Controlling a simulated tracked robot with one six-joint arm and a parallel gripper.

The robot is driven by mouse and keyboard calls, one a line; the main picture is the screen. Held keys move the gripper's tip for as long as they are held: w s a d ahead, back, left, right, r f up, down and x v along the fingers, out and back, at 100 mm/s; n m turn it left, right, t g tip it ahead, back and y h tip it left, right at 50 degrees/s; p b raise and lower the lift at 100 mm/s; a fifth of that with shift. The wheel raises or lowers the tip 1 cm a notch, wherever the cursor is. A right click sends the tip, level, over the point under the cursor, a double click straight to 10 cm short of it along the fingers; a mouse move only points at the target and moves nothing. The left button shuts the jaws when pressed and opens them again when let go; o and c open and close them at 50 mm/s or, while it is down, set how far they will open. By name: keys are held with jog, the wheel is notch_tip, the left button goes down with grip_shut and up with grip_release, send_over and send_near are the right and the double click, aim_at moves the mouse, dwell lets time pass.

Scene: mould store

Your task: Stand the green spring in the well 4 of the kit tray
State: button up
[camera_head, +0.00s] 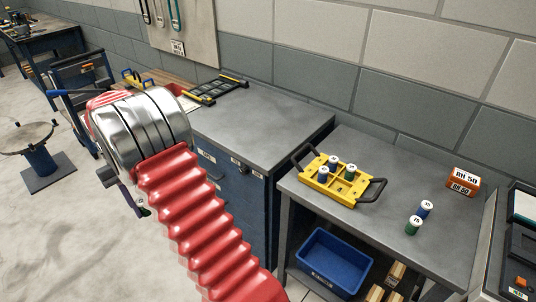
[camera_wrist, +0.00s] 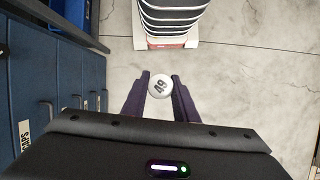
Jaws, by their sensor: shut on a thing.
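The yellow kit tray (camera_head: 340,193) sits on the grey bench at the right, with a dark handle at each end. Two blue springs and one green spring with white tops stand in its wells. The well numbers are too small to read. My gripper (camera_wrist: 160,98), with purple fingers, is shut on a spring with a round white numbered top (camera_wrist: 161,85). In the head view a sliver of green shows by the fingers (camera_head: 133,201), so the held thing looks like the green spring. It is held over the floor, left of and well away from the tray; my arm hides most of it.
A loose green spring (camera_head: 412,227) and blue spring (camera_head: 425,209) stand on the bench right of the tray. An orange block (camera_head: 463,181) stands behind them. A blue bin (camera_head: 335,262) is on the shelf below. A blue cabinet (camera_head: 236,185) stands between my arm and the bench.

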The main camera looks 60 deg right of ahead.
jog(key=s+d+r+m, duration=0.1)
jog(key=s+d, duration=0.4)
jog(key=d, duration=0.4)
jog(key=s+d+r+m, duration=0.1)
jog(key=s+d, duration=0.4)
jog(key=d, duration=0.3)
jog(key=s+d+r, duration=0.2)
jog(key=s+d, duration=0.3)
jog(key=d, duration=0.4)
jog(key=s+d+n, duration=0.1)
jog(key=s+d, duration=0.4)
jog(key=s, duration=0.3)
jog(key=s+d+r+n+h, duration=0.1)
jog(key=s+d, duration=0.3)
jog(key=s, duration=0.4)
jog(key=s+d+n, duration=0.3)
jog(key=s+d, duration=0.2)
jog(key=s, duration=0.3)
jog(key=shift+s+d+r, duration=0.15)
jog(key=shift+s+d, duration=0.2)
jog(key=shift+s, duration=0.05)
jog(key=shift+s+d+n+t+h, duration=0.15)
jog(key=shift+s+d+n+h, duration=0.35)
jog(key=shift+n, duration=0.65)
jog(key=shift+s+d+n+t+h, duration=0.1)
jog(key=shift+s+d+n+h, duration=0.35)
jog(key=shift+n, duration=0.75)
jog(key=shift+s+d+n+t+h, duration=0.2)
jog(key=shift+s+n+h, duration=0.4)
jog(key=shift+n, duration=0.55)
